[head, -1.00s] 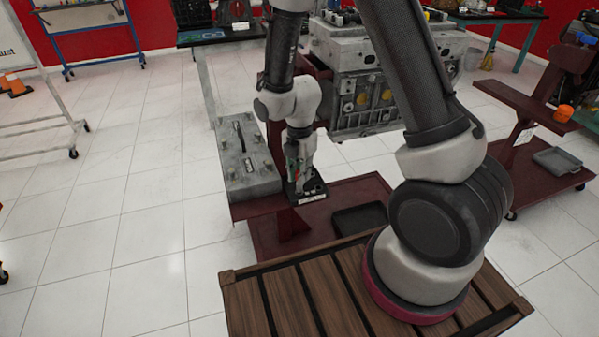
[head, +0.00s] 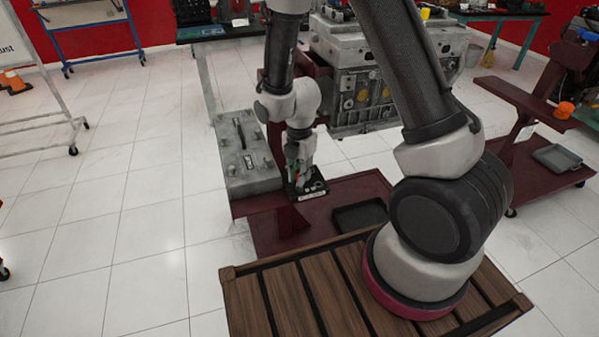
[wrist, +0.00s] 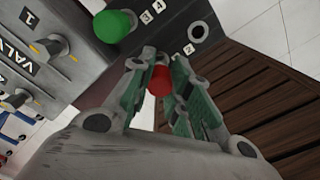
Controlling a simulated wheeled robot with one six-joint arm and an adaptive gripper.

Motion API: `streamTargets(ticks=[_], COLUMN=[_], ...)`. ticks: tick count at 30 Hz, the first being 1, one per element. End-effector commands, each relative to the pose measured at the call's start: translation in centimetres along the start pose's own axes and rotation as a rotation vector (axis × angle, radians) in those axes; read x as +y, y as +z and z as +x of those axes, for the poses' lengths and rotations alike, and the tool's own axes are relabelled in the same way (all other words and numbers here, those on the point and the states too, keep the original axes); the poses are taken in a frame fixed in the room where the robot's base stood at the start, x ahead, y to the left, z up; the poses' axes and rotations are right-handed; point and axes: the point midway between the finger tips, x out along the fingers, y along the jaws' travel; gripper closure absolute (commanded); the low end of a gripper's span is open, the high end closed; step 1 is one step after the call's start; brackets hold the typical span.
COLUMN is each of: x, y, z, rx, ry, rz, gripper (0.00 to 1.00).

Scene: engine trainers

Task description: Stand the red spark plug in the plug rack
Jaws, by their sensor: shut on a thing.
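My gripper (wrist: 155,88) is shut on the red spark plug (wrist: 160,80), which shows as a red top between the green finger pads in the wrist view. The plug's lower end is hidden. The plug rack (head: 309,189) is a small black block on the dark red stand in the head view, close below my gripper (head: 300,178). In the wrist view the rack has number labels and a ringed round hole (wrist: 198,31) beside the label 2. A green-topped plug (wrist: 113,26) stands near labels 3 and 4. I cannot tell whether the red plug touches the rack.
A grey box with labels (head: 244,165) stands left of the rack and shows levers in the wrist view (wrist: 45,50). A grey engine block (head: 350,75) stands behind. A black tray (head: 360,216) lies to the right on the dark red stand (head: 340,190).

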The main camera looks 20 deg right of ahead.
Motion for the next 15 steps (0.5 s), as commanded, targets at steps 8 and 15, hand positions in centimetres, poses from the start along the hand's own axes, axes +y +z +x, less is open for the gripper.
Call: streamTargets(ticks=[8,15], x=[0.01,0.01], y=[0.00,0.00], z=[0.19,0.19], rx=[0.000,0.000], ry=[0.000,0.000], rz=[0.000,0.000], gripper=[1.00,0.56])
